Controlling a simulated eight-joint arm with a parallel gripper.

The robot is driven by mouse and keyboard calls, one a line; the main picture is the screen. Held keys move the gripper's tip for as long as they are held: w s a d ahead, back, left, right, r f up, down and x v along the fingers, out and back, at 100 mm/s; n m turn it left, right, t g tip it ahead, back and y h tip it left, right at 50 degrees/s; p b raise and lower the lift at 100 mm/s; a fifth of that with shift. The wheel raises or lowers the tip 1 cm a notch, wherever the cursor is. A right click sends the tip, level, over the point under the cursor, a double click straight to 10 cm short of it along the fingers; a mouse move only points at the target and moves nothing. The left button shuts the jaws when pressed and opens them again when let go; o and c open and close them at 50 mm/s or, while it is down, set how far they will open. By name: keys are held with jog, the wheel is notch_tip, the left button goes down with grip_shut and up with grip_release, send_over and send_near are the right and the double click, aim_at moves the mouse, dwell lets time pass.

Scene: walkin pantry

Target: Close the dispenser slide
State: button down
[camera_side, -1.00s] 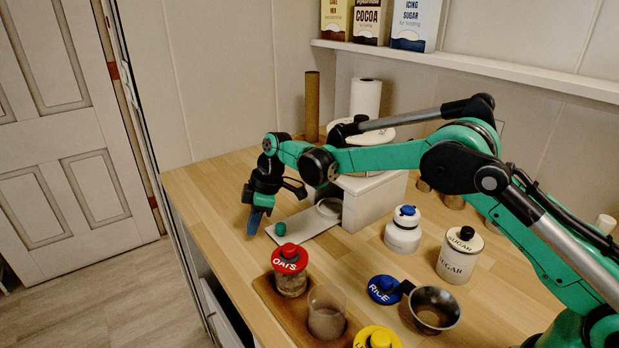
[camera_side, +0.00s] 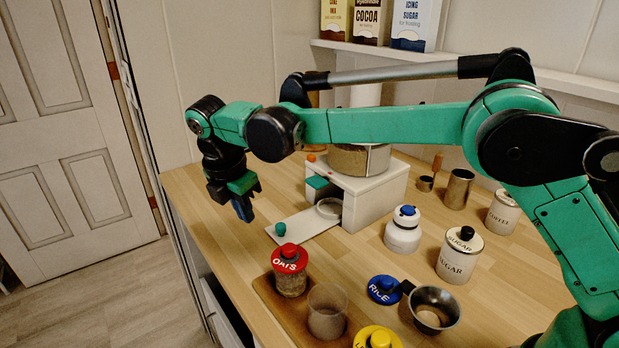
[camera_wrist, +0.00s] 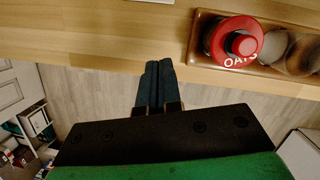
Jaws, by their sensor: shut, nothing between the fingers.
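The dispenser (camera_side: 375,200) is a white box with a grain-filled drum on top, in the middle of the counter in the side view. Its flat white slide (camera_side: 304,225) sticks out toward the lower left, with a green knob (camera_side: 280,229) at its outer end. A small clear cup (camera_side: 329,207) is at the slide's inner part, by the dispenser's opening. My gripper (camera_side: 245,213) is shut and empty, left of the knob, apart from it and above the counter's left side. In the wrist view its dark fingers (camera_wrist: 158,68) are together, above the counter edge and floor.
A red-lidded oats jar (camera_side: 290,271) and a clear glass (camera_side: 327,311) stand on a wooden board in front of the slide. A white jar with a blue knob (camera_side: 403,231) and a sugar canister (camera_side: 460,256) stand to the right. Counter left of the slide is clear.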

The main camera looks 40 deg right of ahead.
aim_at(295, 231)
jog(key=f, duration=0.2)
jog(key=d+f+n+h, duration=0.1)
jog(key=f, duration=0.2)
jog(key=f+n, duration=0.1)
jog(key=f, duration=0.2)
jog(key=shift+w+d+f+t+h, duration=0.1)
jog(key=shift+w+d+t+h, duration=0.2)
jog(key=shift+d+t, duration=0.1)
jog(key=d, duration=0.1)
jog(key=w+d, duration=0.1)
jog(key=d, duration=0.1)
jog(key=shift+w+f, duration=0.2)
jog(key=shift+f, duration=0.05)
jog(key=shift+w+d, duration=0.2)
jog(key=shift+d, duration=0.2)
jog(key=shift+d, duration=2.2)
